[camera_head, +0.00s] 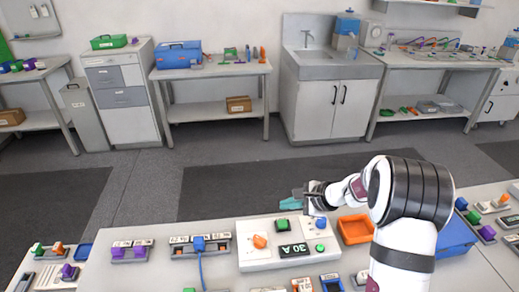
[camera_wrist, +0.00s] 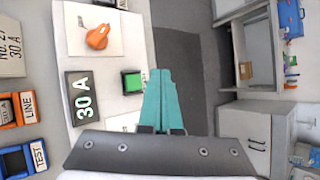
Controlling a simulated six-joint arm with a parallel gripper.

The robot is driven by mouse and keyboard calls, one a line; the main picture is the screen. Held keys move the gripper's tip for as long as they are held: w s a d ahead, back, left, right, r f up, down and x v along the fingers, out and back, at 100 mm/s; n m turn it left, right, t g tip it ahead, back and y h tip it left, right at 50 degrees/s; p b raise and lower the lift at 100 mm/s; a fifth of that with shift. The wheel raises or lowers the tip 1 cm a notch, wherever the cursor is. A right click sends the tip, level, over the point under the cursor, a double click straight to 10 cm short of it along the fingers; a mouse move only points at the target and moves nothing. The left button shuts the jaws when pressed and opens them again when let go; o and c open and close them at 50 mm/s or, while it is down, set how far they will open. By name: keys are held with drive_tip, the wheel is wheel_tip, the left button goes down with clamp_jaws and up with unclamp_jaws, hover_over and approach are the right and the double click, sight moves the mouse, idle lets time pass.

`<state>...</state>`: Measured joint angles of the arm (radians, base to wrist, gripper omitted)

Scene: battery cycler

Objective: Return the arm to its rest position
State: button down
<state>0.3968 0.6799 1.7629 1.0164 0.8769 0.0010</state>
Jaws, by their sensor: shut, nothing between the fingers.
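The pale cycler panel (camera_head: 252,263) bears an orange knob (camera_head: 260,241), a green button (camera_head: 283,222) and a dark display reading 30 A (camera_head: 294,250). In the wrist view the orange knob (camera_wrist: 98,37), the green button (camera_wrist: 132,82) and the display (camera_wrist: 83,98) are left of the fingers. My arm hides part of the bench.
An orange tray (camera_head: 343,232) and a blue bin (camera_head: 455,238) flank my arm. Holders with purple blocks (camera_head: 131,252) and a blue plug with a cable (camera_head: 199,243) are to the left. Open floor (camera_head: 240,180) separates this bench from the back benches and sink cabinet (camera_head: 330,104).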

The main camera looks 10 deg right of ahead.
drive_tip(key=s+a+r+n+g, duration=0.2)
drive_tip(key=s+a+r+n, duration=0.25)
drive_tip(key=s, duration=0.35)
drive_tip(key=s+a+r+n+g, duration=0.2)
drive_tip(key=s+a+r+n, duration=0.1)
drive_tip(key=s+a+r, duration=0.4)
drive_tip(key=s+d+f+n+g+h, duration=0.1)
drive_tip(key=s+n+h, duration=0.1)
drive_tip(key=s, duration=0.9)
drive_tip(key=s+d+f+n+g+h, duration=0.1)
drive_tip(key=s+d+n+g+h, duration=0.1)
drive_tip(key=s, duration=0.9)
drive_tip(key=shift+s+n, duration=0.2)
drive_tip(key=shift+n, duration=0.55)
idle(2.0)
